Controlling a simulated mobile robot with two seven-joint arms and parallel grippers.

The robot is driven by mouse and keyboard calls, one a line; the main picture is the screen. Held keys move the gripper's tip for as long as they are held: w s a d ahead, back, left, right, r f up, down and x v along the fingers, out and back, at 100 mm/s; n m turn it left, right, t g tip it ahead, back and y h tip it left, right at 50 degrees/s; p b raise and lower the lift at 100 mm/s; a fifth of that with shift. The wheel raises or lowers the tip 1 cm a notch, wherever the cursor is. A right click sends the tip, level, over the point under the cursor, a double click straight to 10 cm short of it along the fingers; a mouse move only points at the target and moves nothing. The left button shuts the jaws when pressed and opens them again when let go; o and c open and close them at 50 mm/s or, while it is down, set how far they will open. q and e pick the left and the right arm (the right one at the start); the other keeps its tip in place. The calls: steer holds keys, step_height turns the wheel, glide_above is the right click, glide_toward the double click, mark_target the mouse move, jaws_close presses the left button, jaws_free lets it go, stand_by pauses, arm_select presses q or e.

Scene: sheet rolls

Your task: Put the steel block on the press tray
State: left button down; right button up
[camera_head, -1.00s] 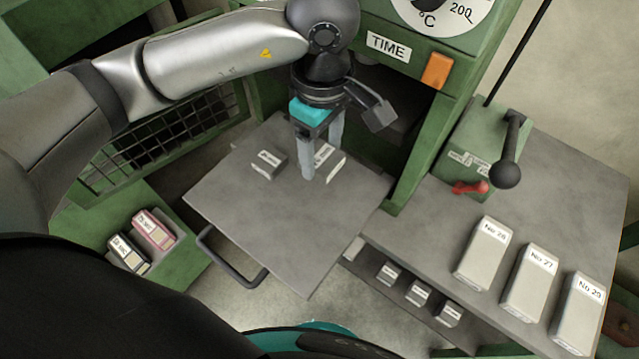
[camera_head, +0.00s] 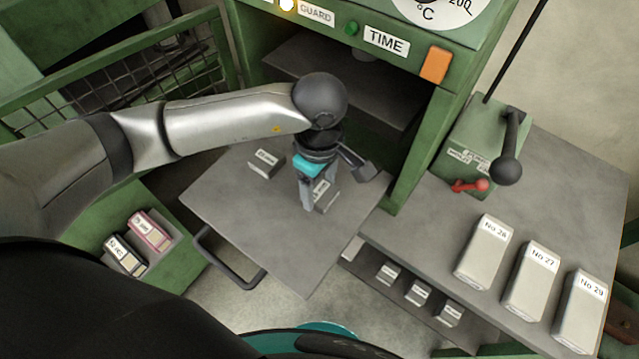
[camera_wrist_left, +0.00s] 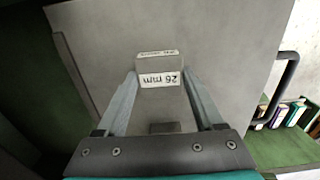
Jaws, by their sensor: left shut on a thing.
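The press tray (camera_head: 235,228) is a flat grey plate with a bar handle at its front left. My left gripper (camera_head: 321,201) is over the middle right of the tray, pointing down. It is shut on a grey steel block (camera_head: 323,193) with a white label. In the left wrist view the block (camera_wrist_left: 159,65) sits between the fingertips (camera_wrist_left: 160,78), its label marked in mm. I cannot tell whether the block touches the tray. A second labelled steel block (camera_head: 265,163) lies on the tray to the left. My right gripper is not in view.
The green press (camera_head: 420,110) stands open behind the tray. A wire mesh guard (camera_head: 130,82) is at the left. Several numbered pale blocks (camera_head: 484,252) and a lever (camera_head: 508,165) stand on the right bench. Small labelled boxes (camera_head: 150,230) sit front left. The tray's front is bare.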

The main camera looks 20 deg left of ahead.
mark_target(320, 191)
arm_select(q)
jaws_free()
steer(key=shift+f, duration=0.1)
step_height(320, 191, up, 12)
steer(key=p, duration=0.1)
stand_by(0.6)
